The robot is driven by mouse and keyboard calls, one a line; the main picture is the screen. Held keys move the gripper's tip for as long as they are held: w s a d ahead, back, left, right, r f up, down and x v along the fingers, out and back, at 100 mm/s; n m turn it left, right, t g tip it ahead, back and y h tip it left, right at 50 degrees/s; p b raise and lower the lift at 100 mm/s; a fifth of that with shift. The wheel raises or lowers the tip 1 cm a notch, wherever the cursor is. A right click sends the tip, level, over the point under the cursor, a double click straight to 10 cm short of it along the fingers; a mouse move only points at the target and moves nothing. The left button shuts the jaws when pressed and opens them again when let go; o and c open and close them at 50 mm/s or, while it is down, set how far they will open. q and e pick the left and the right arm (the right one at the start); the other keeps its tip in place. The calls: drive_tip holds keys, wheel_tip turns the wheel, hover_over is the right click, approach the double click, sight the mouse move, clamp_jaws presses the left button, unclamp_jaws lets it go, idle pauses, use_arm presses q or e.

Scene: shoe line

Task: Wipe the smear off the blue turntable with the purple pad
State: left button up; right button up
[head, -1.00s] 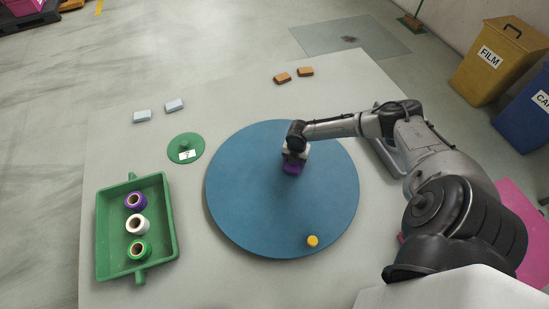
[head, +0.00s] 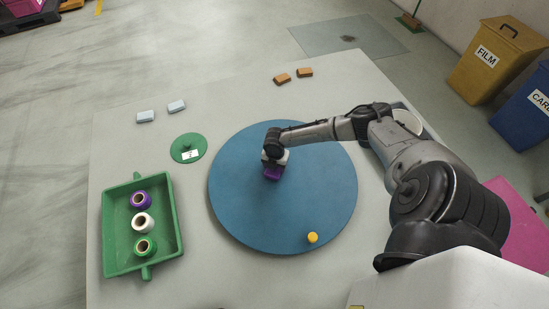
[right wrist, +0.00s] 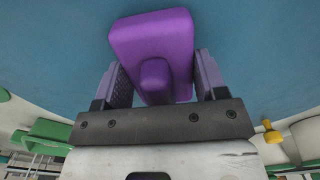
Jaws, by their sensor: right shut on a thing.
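The blue turntable (head: 300,205) lies flat in the middle of the table. The purple pad (head: 273,173) is in my right gripper (head: 272,162), on or just above the turntable left of its centre. In the right wrist view the pad (right wrist: 152,40) shows between the two fingers, gripped by its raised handle. My right gripper (right wrist: 154,85) is shut on that handle. I see no smear on the visible part of the turntable; the pad and gripper hide a patch of it. My left gripper is not in view.
A yellow knob (head: 312,238) stands near the turntable's front rim. A green tray (head: 110,235) with purple, white and green spools lies left. Bins (head: 497,60) stand beyond the table.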

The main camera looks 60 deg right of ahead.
wheel_tip(320, 180, up, 4)
drive_tip(key=shift+s+d+r+p, duration=0.1)
drive_tip(key=shift+d+p, duration=0.05)
drive_tip(key=shift+p, duration=0.95)
wheel_tip(320, 180, up, 2)
drive_tip(key=shift+r+p, duration=0.1)
drive_tip(key=shift+p, duration=1)
drive_tip(key=shift+r+p, duration=0.75)
drive_tip(key=shift+p, duration=0.05)
